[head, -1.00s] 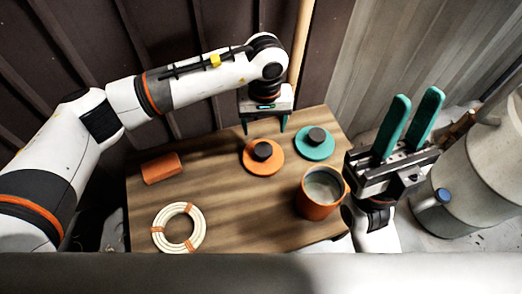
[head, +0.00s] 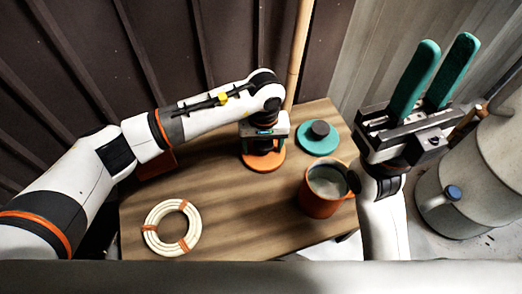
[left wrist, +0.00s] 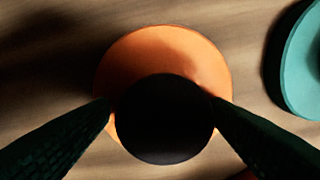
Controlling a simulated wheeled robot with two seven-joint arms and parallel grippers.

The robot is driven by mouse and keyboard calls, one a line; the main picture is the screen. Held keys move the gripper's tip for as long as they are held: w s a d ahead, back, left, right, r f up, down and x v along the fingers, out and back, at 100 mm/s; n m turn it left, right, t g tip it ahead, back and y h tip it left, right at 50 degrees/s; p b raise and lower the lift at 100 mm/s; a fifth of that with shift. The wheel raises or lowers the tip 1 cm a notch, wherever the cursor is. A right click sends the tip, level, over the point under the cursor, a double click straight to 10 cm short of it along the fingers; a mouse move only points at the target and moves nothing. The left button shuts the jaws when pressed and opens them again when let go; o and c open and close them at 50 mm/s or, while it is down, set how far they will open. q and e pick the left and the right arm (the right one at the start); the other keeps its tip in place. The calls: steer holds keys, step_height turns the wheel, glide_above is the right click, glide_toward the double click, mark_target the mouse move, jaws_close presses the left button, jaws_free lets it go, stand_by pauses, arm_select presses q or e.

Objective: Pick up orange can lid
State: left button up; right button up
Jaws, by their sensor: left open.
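The orange can lid (head: 262,164) lies flat on the wooden table, with a round black knob on top. My left gripper (head: 264,146) is right over it and hides much of it in the head view. In the left wrist view the orange lid (left wrist: 180,50) fills the middle. The black knob (left wrist: 165,125) sits between the two dark fingers of my left gripper (left wrist: 160,106), which are open. I cannot tell whether the fingers touch the knob. My right gripper (head: 447,42) points up, away from the table, with its green fingers apart and empty.
A teal lid (head: 312,143) with a dark knob lies right beside the orange one. An orange can (head: 314,203) stands at the table's right front. A rattan coil (head: 155,238) lies at front left. An orange block (head: 152,164) is partly hidden by my left arm. A pale tank (head: 455,205) stands at right.

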arm_select(q)
steer(key=shift+c, duration=0.4)
steer(key=shift+w+d, duration=0.1)
steer(key=shift+w, duration=0.05)
steer(key=c, duration=1)
